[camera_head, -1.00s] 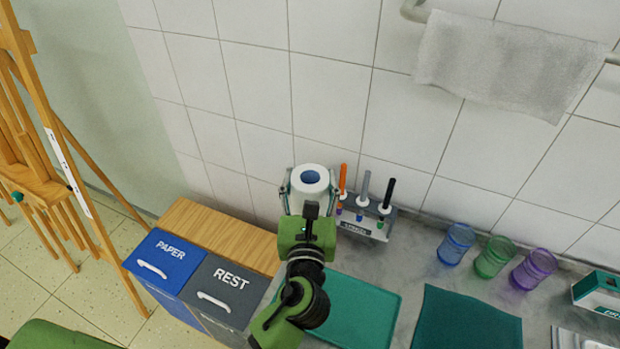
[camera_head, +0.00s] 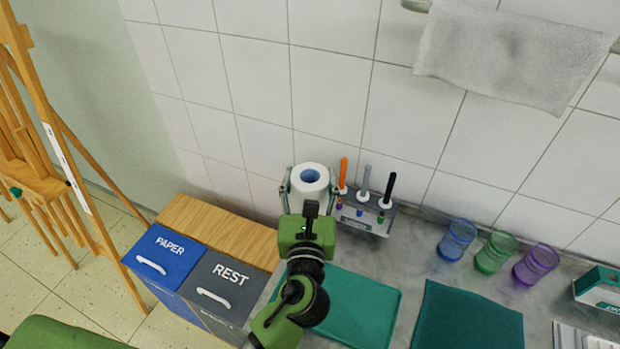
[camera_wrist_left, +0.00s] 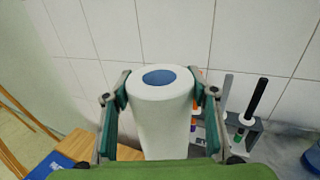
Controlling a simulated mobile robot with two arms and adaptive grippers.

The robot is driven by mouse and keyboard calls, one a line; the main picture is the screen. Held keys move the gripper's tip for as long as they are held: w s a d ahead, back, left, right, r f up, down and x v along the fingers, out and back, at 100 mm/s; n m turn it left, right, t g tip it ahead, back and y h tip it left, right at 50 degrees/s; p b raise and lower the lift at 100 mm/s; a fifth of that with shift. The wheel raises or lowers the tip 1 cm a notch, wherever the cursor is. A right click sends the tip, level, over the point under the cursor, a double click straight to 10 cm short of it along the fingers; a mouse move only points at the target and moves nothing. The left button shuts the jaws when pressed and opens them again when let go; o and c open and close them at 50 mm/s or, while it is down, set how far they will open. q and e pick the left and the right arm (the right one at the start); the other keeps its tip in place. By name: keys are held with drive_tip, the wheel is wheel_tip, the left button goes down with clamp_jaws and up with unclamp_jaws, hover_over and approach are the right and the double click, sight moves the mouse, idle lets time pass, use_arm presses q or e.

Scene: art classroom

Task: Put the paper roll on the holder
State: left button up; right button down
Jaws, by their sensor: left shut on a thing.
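The white paper roll (camera_head: 310,196) with a blue core stands upright at the back edge of the counter, near the tiled wall. It also shows in the left wrist view (camera_wrist_left: 163,118), between the two fingers. My left gripper (camera_head: 309,186) is shut on the roll, one finger on each side; the left wrist view shows the finger pads (camera_wrist_left: 161,92) against it. The roll's lower end is hidden behind the gripper, so I cannot tell whether it touches the counter. I cannot make out a holder for the roll. My right gripper is not in view.
A rack (camera_head: 367,222) with several markers stands close to the right of the roll. Blue, green and purple cups (camera_head: 495,255) are further right. A teal tray (camera_head: 365,310) lies in front. Paper and rest bins (camera_head: 228,285) are at the left. A towel (camera_head: 515,55) hangs above.

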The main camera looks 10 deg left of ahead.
use_arm(q)
drive_tip(key=shift+f+b, duration=1.95)
drive_tip(key=shift+f, duration=0.9)
drive_tip(key=o, duration=2.2)
drive_tip(key=shift+c, duration=0.2)
drive_tip(key=shift+r, duration=0.1)
wheel_tip(320, 180, up, 8)
drive_tip(key=p, duration=0.9)
drive_tip(key=shift+s+f, duration=0.1)
drive_tip(key=shift+f, duration=0.1)
